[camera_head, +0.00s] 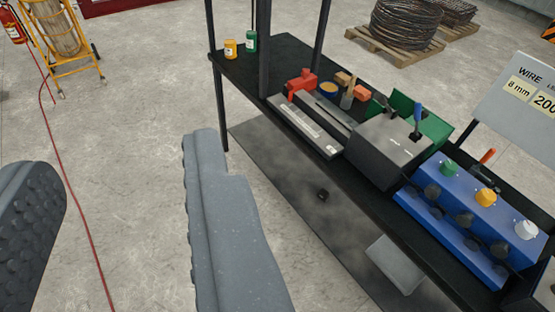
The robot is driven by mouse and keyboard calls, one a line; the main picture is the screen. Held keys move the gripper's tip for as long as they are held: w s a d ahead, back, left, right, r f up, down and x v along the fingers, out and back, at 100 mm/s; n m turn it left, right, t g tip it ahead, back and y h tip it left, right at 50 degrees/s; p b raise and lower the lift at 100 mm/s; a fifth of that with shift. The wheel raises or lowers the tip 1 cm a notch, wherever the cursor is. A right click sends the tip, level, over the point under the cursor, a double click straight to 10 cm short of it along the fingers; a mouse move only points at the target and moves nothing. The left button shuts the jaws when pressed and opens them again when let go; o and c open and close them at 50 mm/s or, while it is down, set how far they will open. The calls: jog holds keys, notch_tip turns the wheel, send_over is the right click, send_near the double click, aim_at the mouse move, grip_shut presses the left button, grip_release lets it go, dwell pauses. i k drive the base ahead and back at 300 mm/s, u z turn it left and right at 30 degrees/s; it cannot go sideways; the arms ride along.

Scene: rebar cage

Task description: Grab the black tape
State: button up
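A small black object (322,194) lies low beneath the table edge, to the right of my right finger. It is too small to tell whether it is the black tape. No other black roll can be made out on the table.
A black table (290,52) with dark posts runs diagonally at right. It carries a grey machine (390,148), a blue unit with knobs (468,220), a red tool (300,82) and small bottles (231,48). A red hose (72,185) crosses the floor at left. Coiled wire (407,22) sits on a pallet behind.

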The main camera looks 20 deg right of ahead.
aim_at(324, 195)
jog(key=u, duration=0.25)
jog(key=i, duration=1.3)
jog(key=z, duration=0.3)
jog(key=i, duration=1.3)
jog(key=z, duration=0.9)
jog(key=i, duration=0.7)
jog(key=z, duration=0.4)
